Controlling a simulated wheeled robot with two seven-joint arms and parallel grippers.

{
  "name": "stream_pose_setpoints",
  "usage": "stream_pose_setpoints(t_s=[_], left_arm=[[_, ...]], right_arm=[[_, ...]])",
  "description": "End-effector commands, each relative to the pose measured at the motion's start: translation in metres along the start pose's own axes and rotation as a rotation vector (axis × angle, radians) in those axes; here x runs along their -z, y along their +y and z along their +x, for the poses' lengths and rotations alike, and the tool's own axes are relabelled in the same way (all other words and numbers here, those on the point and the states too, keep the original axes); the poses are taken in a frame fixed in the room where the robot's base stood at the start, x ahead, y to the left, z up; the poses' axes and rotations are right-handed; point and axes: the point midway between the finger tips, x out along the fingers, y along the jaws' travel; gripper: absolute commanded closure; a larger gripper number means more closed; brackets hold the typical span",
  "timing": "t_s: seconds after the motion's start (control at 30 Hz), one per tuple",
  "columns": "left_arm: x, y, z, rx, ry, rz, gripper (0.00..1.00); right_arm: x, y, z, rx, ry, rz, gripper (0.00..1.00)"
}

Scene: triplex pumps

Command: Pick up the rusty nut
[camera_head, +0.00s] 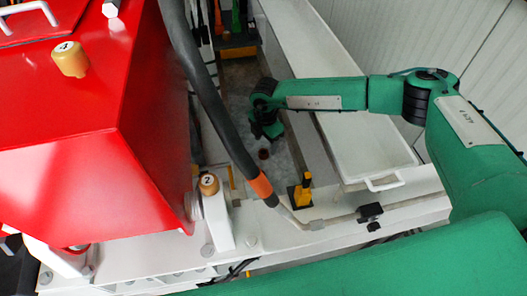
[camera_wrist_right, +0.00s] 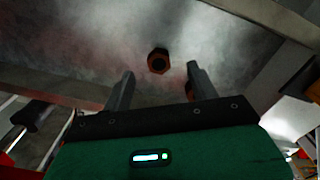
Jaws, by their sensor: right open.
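The rusty nut (camera_wrist_right: 158,61) shows in the right wrist view as a brown six-sided ring with a dark hole. It lies on a grey metal floor, beyond and between my two fingertips. In the head view the nut (camera_head: 264,154) is a small reddish-brown spot on the floor of the narrow channel. My right gripper (camera_head: 268,128) reaches down into the channel, just above the nut in the picture. In the right wrist view the gripper (camera_wrist_right: 161,78) is open with nothing between its fingers. My left gripper is not in view.
A red pump housing (camera_head: 80,130) fills the left. A thick black hose (camera_head: 205,85) with an orange band crosses beside the channel. A white tray (camera_head: 375,180) stands right of it, and a yellow-black fitting (camera_head: 303,190) stands on the near white beam.

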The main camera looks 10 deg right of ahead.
Motion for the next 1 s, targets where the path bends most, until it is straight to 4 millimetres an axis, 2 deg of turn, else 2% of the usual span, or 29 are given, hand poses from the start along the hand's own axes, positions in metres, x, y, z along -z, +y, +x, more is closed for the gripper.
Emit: stream_pose_setpoints(t_s=[0.23, 0.4, 0.67, 0.73, 0.93, 1.0], left_arm=[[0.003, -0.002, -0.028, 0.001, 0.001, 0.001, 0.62], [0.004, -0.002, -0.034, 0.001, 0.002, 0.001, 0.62], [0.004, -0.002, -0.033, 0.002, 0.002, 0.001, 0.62], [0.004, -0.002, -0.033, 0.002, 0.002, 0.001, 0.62], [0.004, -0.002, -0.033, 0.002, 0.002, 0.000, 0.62], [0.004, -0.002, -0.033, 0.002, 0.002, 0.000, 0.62]], right_arm=[[0.004, 0.002, 0.021, 0.002, -0.002, -0.001, 0.40], [0.004, 0.003, 0.042, 0.001, -0.001, 0.002, 0.40], [0.003, 0.002, 0.047, 0.000, -0.001, 0.001, 0.40], [0.003, 0.002, 0.047, 0.000, -0.001, 0.001, 0.48], [0.003, 0.002, 0.047, 0.000, -0.001, 0.001, 0.88], [0.003, 0.003, 0.046, 0.000, -0.001, 0.001, 0.90]])
